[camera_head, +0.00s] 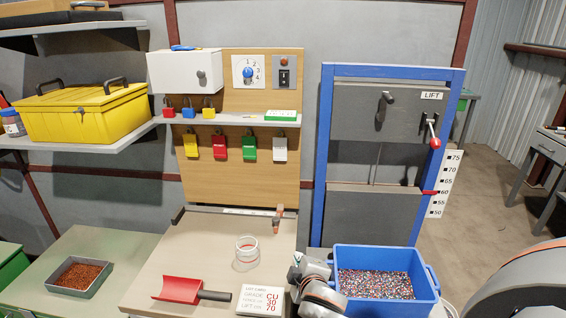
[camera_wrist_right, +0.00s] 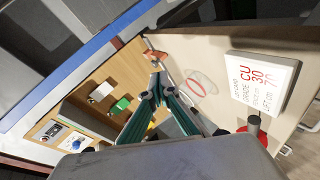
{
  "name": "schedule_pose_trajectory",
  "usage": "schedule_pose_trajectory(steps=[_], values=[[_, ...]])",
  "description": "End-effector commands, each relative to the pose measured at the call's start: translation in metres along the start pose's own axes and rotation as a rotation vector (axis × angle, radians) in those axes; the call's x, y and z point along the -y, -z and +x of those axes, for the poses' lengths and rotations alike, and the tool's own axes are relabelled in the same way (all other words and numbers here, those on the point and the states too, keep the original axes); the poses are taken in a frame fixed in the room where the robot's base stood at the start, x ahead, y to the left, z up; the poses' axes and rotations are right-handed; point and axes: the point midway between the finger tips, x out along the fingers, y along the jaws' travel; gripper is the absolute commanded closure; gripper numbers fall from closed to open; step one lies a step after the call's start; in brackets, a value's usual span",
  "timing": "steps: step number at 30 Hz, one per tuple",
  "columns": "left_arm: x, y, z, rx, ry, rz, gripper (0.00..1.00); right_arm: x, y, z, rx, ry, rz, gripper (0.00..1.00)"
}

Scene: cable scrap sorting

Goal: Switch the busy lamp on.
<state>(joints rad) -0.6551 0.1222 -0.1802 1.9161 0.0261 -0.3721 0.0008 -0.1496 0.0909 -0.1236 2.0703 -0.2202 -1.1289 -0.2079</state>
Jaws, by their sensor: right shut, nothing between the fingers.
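The grey switch plate (camera_head: 284,72) is on the upper right of the wooden back panel. It carries a red lamp (camera_head: 284,61) above a black rocker switch (camera_head: 284,77). I cannot tell from here whether the lamp is lit. My right gripper (camera_head: 298,264) is low at the front, over the bench's right edge and left of the blue bin, well below and apart from the switch. In the right wrist view its fingers (camera_wrist_right: 156,76) are closed together and empty. The left gripper does not show.
A dial plate (camera_head: 248,71) is left of the switch. A shelf with padlocks (camera_head: 208,113) and hanging coloured tags is below. A glass jar (camera_head: 247,249), red scoop (camera_head: 178,289) and lot card (camera_head: 262,300) lie on the bench. A blue bin (camera_head: 431,282) and lift frame (camera_head: 326,150) stand right.

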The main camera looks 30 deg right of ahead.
Motion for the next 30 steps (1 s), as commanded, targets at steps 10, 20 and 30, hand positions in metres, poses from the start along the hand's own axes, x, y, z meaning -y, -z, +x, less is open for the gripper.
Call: schedule_pose_trajectory(steps=[10, 20, 30], values=[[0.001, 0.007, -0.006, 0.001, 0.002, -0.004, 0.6, -0.223, 0.123, 0.055, 0.015, -0.379, -0.208, 1.0], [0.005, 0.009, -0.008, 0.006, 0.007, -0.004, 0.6, -0.39, 0.202, 0.033, 0.088, -0.62, -0.34, 1.0], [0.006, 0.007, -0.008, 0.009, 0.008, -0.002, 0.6, -0.418, 0.214, 0.025, 0.107, -0.66, -0.364, 1.0]])
